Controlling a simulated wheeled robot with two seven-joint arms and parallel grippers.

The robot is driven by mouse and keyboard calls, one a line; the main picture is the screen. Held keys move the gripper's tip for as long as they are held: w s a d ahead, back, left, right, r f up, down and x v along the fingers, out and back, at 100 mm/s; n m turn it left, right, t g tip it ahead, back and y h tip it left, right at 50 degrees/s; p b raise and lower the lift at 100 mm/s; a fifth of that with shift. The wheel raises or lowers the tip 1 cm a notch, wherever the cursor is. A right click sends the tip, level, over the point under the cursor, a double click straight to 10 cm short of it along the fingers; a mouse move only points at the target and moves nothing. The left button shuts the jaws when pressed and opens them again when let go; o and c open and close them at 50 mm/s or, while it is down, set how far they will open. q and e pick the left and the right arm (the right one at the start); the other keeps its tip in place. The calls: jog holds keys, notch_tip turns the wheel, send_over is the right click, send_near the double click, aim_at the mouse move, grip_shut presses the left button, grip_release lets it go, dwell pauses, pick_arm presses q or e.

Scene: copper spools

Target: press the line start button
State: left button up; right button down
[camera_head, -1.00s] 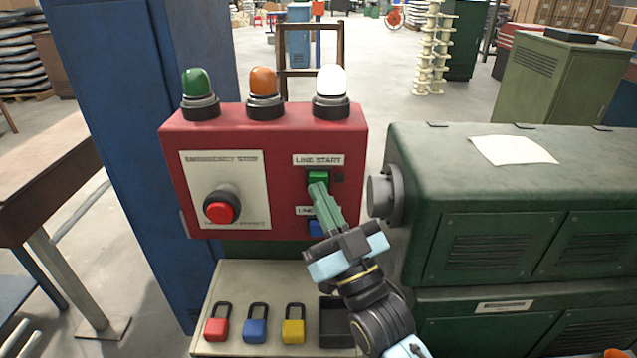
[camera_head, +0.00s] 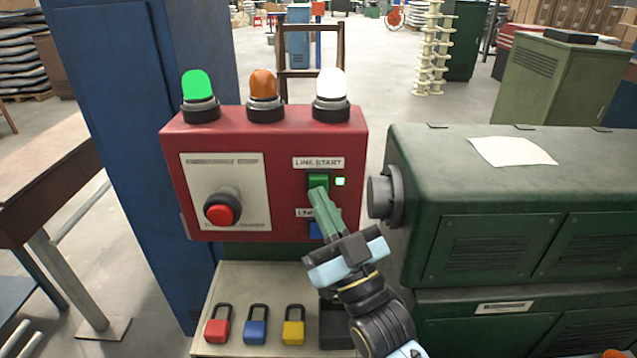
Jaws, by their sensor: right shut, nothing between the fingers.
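The green line start button (camera_head: 318,181) is on the right side of the red control box (camera_head: 280,135), under a label reading LINE START (camera_head: 318,163). A small indicator (camera_head: 340,182) beside the button glows bright green. My right gripper (camera_head: 317,194) is shut and empty, its fingertips at the lower edge of the button; I cannot tell whether they touch it. The fingers partly hide a lower label and a blue button (camera_head: 315,229). The green lamp (camera_head: 196,84) on top of the box is lit bright. My left gripper is not in view.
A red emergency stop button (camera_head: 222,212) is at the left of the box. Orange (camera_head: 263,82) and white (camera_head: 331,82) lamps stand on top. Red, blue and yellow padlocks (camera_head: 255,326) lie on the ledge below. A green machine (camera_head: 440,170) stands close on the right.

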jog(key=shift+s, duration=0.35)
jog(key=s+p, duration=0.2)
jog(key=s, duration=0.3)
dwell(0.3)
dwell(0.5)
